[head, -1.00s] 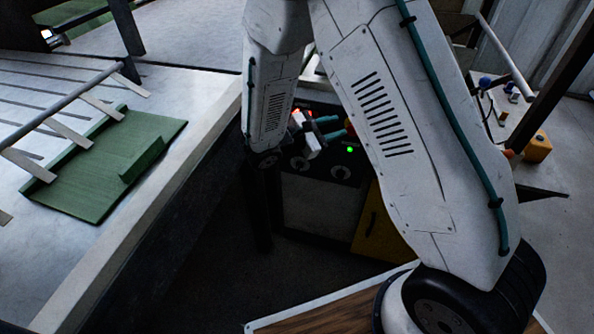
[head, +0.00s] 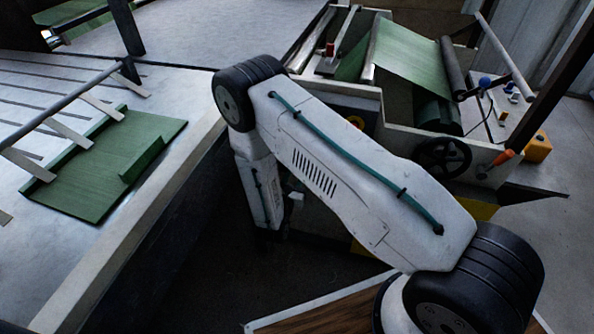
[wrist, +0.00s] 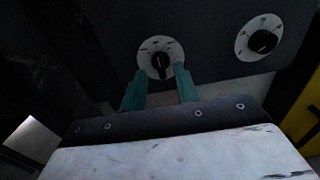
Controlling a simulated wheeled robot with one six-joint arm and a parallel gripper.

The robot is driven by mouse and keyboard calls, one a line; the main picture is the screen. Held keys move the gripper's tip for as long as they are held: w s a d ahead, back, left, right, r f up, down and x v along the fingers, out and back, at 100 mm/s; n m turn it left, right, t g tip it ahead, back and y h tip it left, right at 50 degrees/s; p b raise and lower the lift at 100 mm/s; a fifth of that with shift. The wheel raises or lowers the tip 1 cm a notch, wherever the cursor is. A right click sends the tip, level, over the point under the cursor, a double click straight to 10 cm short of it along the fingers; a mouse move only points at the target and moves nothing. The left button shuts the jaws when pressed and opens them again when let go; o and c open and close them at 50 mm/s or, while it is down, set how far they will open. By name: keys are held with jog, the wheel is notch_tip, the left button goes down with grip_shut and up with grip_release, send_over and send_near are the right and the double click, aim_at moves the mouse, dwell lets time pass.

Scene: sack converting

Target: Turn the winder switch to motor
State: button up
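In the wrist view a dark panel carries two rotary switches with black knobs on round white dials. One switch (wrist: 158,59) is straight ahead, its pointer roughly upright in the picture. The other switch (wrist: 262,42) is to the right, its knob turned at a slant. The dial lettering is too small to read, so I cannot tell which is the winder switch. My gripper (wrist: 160,74) has its two teal fingers apart, one on each side of the nearer knob's lower part. I cannot tell whether they touch it. In the head view my arm hides the fingers and switches.
In the head view a machine with a green sheet (head: 417,55) and a black handwheel (head: 442,158) stands behind my arm. A table with a green piece (head: 105,165) is at left. A yellow panel (wrist: 303,120) stands right of the switches in the wrist view.

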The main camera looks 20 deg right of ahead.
jog(key=shift+x, duration=1.6)
jog(key=c, duration=0.6)
jog(key=shift+c, duration=0.2)
jog(key=shift+m, duration=0.4)
jog(key=shift+s+m, duration=0.1)
jog(key=shift+m, duration=3.9)
